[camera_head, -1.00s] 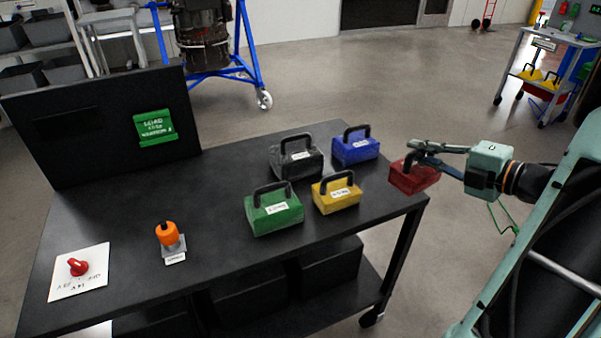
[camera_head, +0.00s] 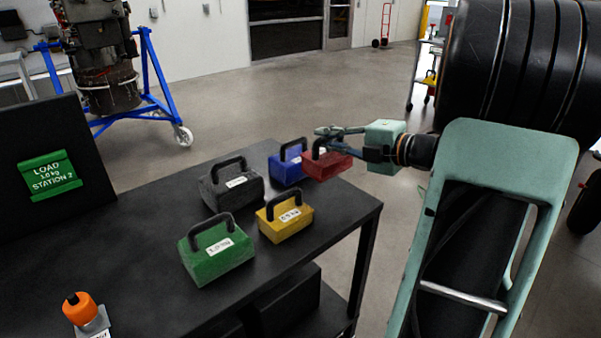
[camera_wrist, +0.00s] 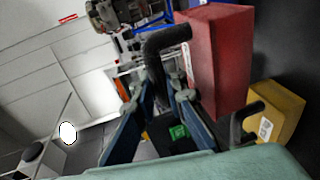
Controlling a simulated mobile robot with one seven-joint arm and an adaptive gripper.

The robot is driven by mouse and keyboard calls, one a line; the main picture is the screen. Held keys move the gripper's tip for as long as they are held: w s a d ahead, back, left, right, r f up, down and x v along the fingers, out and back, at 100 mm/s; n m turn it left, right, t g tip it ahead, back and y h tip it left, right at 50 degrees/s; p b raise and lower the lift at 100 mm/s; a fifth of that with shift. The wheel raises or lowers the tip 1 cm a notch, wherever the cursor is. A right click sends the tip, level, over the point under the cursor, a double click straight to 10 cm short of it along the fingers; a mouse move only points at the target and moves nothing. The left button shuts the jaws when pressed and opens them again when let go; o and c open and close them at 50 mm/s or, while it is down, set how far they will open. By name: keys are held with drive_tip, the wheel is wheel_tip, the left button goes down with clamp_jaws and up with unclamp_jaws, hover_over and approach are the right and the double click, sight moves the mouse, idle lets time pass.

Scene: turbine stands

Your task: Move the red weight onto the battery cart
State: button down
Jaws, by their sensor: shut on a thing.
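The red weight (camera_head: 327,164) is a red block with a black handle. My gripper (camera_head: 327,133) is shut on that handle. The weight appears off the table surface, beside the blue weight at the table's far right edge; the exact gap is unclear. In the wrist view the red weight (camera_wrist: 217,60) fills the upper right, its dark handle reaching toward my gripper's fingers (camera_wrist: 157,95). A distant cart (camera_head: 424,82) with something yellow on it shows at the upper right, mostly hidden by my arm. I cannot tell whether it is the battery cart.
The black table (camera_head: 130,240) holds a blue weight (camera_head: 285,170), a dark grey weight (camera_head: 232,188), a yellow weight (camera_head: 285,222) and a green weight (camera_head: 216,255). A blue stand (camera_head: 155,85) is behind. Open floor (camera_head: 270,105) lies beyond the table.

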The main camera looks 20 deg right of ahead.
sight(337, 174)
drive_tip(key=shift+w+a+f+b, duration=0.4)
drive_tip(key=shift+w+a+f, duration=0.25)
drive_tip(key=shift+f, duration=0.85)
drive_tip(key=shift+w+a+f+b, duration=0.45)
drive_tip(key=shift+w+f, duration=0.45)
drive_tip(key=shift+f, duration=0.65)
drive_tip(key=shift+w+a+f+b, duration=0.4)
drive_tip(key=shift+w+a+f, duration=0.25)
drive_tip(key=shift+f, duration=0.85)
drive_tip(key=shift+d+f, duration=0.1)
drive_tip(key=shift+f, duration=0.15)
drive_tip(key=c, duration=2)
unclamp_jaws()
drive_tip(key=shift+o, duration=0.2)
drive_tip(key=shift+s+d+r, duration=0.15)
drive_tip(key=shift+s+r, duration=0.05)
drive_tip(key=shift+r, duration=0.05)
drive_tip(key=p+v, duration=0.1)
drive_tip(key=v, duration=1)
drive_tip(key=shift+s+p, duration=0.25)
drive_tip(key=shift+p, duration=0.1)
